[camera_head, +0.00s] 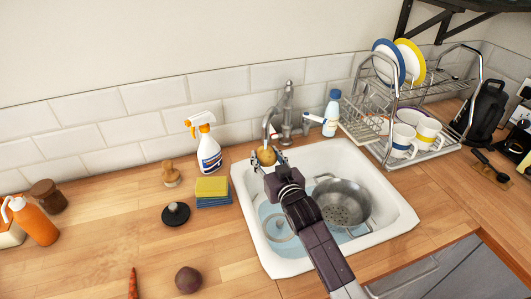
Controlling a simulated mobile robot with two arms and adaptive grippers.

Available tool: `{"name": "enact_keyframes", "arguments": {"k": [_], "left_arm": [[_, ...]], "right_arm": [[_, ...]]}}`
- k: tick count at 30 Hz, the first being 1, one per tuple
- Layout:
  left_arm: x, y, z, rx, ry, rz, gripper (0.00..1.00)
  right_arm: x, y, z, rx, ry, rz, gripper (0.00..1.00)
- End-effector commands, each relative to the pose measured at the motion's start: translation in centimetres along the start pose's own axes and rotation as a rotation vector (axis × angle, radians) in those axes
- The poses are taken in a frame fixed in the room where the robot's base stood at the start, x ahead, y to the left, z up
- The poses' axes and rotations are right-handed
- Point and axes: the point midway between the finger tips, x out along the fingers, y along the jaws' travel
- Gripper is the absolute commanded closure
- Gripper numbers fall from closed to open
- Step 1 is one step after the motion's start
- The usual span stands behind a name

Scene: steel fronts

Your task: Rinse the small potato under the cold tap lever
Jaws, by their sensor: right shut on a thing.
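The small potato (266,155) is a round, yellow-brown thing at the back left of the white sink. My right gripper (268,163) is shut on it and holds it up under the end of the tap's spout. The fingers partly hide the potato. The metal tap (287,108) stands behind the sink, with its spout curving forward. A pale lever (313,118) sticks out to its right, and a small reddish part shows at its left. I cannot make out a water stream. My left gripper is not in view.
The sink (400,208) holds a steel colander (343,202) at right and bluish water. A dish rack (395,130) stands at back right. The front-left counter holds a beet (188,280) and a carrot (132,285).

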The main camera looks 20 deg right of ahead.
Motion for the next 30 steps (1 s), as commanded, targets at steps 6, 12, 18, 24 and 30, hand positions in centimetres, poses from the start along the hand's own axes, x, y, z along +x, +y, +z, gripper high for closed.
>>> {"name": "enact_keyframes", "arguments": {"k": [6, 12, 18, 24, 30], "left_arm": [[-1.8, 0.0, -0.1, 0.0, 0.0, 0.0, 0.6], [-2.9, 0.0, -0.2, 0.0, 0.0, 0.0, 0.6], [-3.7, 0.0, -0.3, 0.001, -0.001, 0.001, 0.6], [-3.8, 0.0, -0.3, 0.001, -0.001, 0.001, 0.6], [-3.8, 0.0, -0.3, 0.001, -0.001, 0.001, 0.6]], "right_arm": [[-2.7, 0.0, 0.1, 0.001, -0.002, 0.001, 0.86], [-5.1, 0.0, 0.5, 0.001, -0.002, 0.001, 0.86], [-7.1, 0.0, 0.9, 0.001, -0.001, 0.0, 0.86], [-7.7, 0.0, 1.0, 0.0, 0.001, 0.0, 0.86], [-7.6, 0.0, 1.1, 0.0, 0.001, 0.0, 0.86]]}}
